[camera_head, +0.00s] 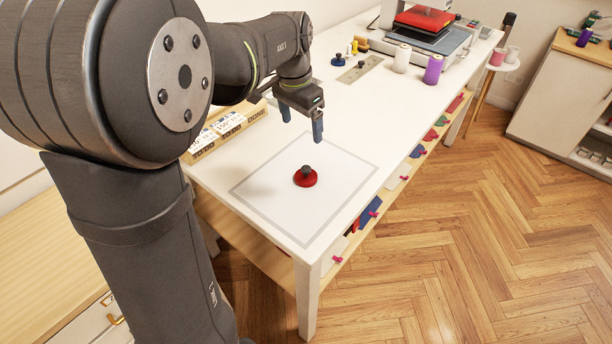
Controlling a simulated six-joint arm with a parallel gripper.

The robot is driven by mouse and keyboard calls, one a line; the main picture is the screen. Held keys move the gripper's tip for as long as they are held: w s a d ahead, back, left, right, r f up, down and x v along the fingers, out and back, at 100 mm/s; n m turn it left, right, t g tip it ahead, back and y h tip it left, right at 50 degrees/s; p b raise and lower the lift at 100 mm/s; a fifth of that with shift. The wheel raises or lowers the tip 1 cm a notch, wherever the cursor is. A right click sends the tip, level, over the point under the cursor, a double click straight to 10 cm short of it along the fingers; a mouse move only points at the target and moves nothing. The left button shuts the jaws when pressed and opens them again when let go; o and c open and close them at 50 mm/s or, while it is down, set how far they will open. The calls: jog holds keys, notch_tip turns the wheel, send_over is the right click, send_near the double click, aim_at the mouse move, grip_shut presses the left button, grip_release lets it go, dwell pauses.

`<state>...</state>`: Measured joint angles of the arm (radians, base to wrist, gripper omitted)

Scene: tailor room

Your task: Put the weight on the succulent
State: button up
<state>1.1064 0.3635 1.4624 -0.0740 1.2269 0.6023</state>
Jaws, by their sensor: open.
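A red round weight (305,179) with a dark knob on top stands inside a grey rectangular outline (352,222) on the white table. My gripper (302,124) is open and empty, with its fingers pointing down. In the picture it is above the weight and apart from it. I cannot make out a succulent in this view.
The white table (385,115) has free room around the outline. Wooden boxes with cards (228,124) lie left of my gripper. A blue knob-like piece (338,60), white spool (402,59), purple spool (433,70) and press (428,30) stand farther back.

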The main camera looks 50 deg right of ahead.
send_near(306, 168)
jog(key=shift+m, duration=0.4)
jog(key=f, duration=0.5)
jog(key=shift+s+d+f, duration=0.2)
jog(key=shift+s+d, duration=0.1)
jog(key=f, duration=0.5)
jog(key=shift+w+d, duration=0.2)
jog(key=shift+d, duration=0.15)
jog(key=c, duration=1.4)
jog(key=shift+c, duration=0.2)
jog(key=shift+r, duration=0.1)
